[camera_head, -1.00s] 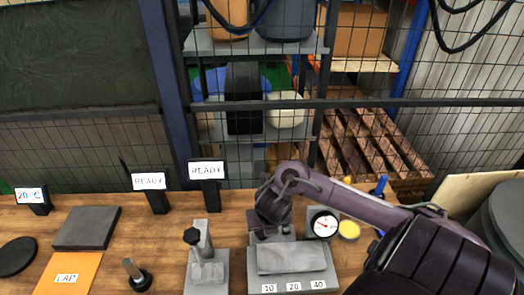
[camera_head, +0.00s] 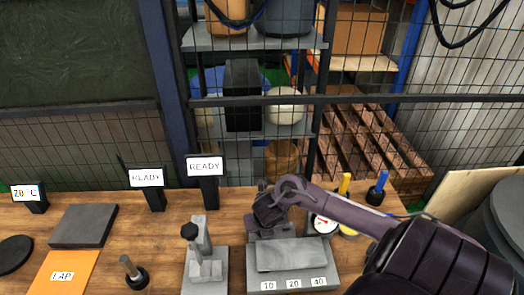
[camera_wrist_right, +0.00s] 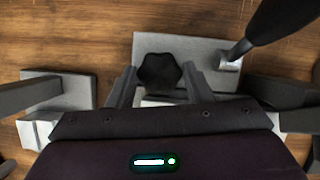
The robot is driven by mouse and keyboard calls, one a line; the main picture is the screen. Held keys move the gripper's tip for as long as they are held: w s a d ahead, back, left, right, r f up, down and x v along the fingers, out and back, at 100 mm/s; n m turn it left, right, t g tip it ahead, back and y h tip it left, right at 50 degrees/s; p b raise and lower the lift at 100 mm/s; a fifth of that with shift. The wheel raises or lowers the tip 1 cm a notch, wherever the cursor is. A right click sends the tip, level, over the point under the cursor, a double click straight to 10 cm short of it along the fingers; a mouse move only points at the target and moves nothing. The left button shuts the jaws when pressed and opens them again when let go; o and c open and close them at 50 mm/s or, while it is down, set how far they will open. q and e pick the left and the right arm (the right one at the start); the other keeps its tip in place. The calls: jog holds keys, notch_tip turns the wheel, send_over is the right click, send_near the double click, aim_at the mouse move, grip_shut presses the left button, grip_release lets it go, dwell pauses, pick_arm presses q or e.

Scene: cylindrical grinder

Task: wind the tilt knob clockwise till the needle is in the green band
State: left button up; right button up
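The dial gauge (camera_head: 323,227), with a white face and a red needle, stands at the right rear of the grey block (camera_head: 291,256) labelled 10, 20, 40. My right forearm covers its upper part; I cannot make out a green band. My right gripper (camera_head: 262,226) is over the rear left of that block. In the right wrist view a black lobed knob (camera_wrist_right: 160,73) sits on a grey plate (camera_wrist_right: 205,46), between the two grey fingers of my right gripper (camera_wrist_right: 160,84). Narrow gaps seem to separate it from them. In the head view it is hidden. My left gripper is not in view.
Left of the block stands a grey fixture (camera_head: 205,268) with another black knob (camera_head: 190,231). Yellow (camera_head: 344,185) and blue (camera_head: 378,187) pegs stand behind my forearm.

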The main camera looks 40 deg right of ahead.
jog(key=c, duration=0.5)
jog(key=m+p, duration=0.1)
jog(key=p, duration=0.1)
jog(key=m+g+p, duration=0.1)
jog(key=m+p, duration=0.1)
jog(key=shift+w+a+r+h, duration=0.1)
jog(key=shift+w+r+h, duration=0.05)
jog(key=shift+r+h, duration=0.25)
jog(key=shift+c, duration=0.2)
jog(key=shift+f+m+p, duration=0.25)
jog(key=shift+m+p, duration=0.4)
jog(key=shift+m, duration=0.25)
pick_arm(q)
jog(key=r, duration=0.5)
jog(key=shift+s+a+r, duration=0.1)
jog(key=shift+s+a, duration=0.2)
pick_arm(e)
jog(key=shift+f+h, duration=0.15)
jog(key=shift+h, duration=0.15)
jog(key=o, duration=1)
pick_arm(q)
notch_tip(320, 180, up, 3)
jog(key=p, duration=0.3)
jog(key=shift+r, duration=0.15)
pick_arm(e)
jog(key=v, duration=0.7)
jog(key=shift+a+r, duration=0.1)
jog(key=shift+r, duration=0.3)
